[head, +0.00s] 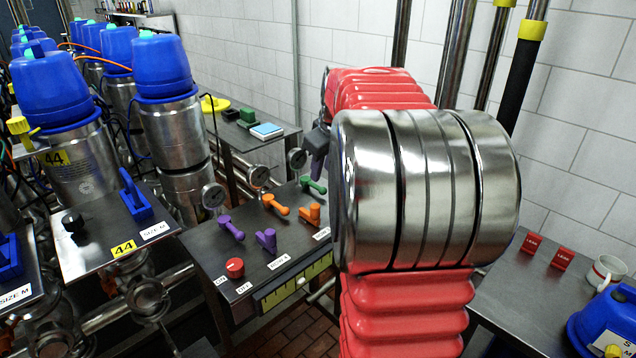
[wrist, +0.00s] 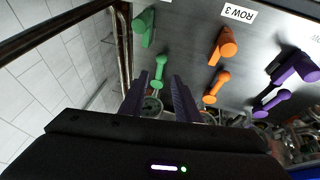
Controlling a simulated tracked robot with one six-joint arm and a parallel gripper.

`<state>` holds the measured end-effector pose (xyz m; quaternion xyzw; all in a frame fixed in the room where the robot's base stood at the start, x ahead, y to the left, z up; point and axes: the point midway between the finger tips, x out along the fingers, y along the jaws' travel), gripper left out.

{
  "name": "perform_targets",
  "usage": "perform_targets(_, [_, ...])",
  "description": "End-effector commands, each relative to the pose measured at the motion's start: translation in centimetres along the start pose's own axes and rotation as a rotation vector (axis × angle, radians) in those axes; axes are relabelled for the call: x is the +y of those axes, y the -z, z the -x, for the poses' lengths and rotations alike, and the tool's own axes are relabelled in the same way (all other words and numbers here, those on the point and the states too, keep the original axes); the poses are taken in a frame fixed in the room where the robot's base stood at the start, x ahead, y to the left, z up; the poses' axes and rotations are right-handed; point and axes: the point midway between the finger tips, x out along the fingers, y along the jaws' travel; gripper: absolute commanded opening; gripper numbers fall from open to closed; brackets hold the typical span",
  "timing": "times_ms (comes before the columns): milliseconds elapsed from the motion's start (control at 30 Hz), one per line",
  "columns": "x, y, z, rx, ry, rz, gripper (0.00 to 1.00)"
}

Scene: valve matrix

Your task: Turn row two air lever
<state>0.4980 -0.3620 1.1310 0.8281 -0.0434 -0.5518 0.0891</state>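Purple, orange and green levers stand in pairs on a dark metal panel (head: 215,255). In the head view the orange pair is a farther lever (head: 276,205) and a nearer lever (head: 310,214); in the wrist view they are the farther one (wrist: 217,86) and the nearer one (wrist: 223,46). My gripper (wrist: 159,80) is open and empty. The far green lever (wrist: 160,68) shows between its fingertips; contact cannot be told. In the head view my arm hides part of the panel.
Purple levers (head: 266,240) and a red knob (head: 235,267) are on the panel's left. Gauges (head: 258,176) stand behind it. Steel canisters with blue caps (head: 160,62) fill the left. A table with a mug (head: 606,272) is at right.

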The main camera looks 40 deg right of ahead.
Motion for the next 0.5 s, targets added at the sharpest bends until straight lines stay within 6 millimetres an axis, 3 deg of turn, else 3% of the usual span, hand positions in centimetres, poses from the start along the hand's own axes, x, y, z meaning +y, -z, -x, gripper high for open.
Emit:
perform_targets(300, [-0.1, 0.0, -4.9, -0.001, 0.002, 0.001, 0.29])
perform_targets(500, [-0.1, 0.0, -6.5, 0.000, 0.001, 0.001, 0.29])
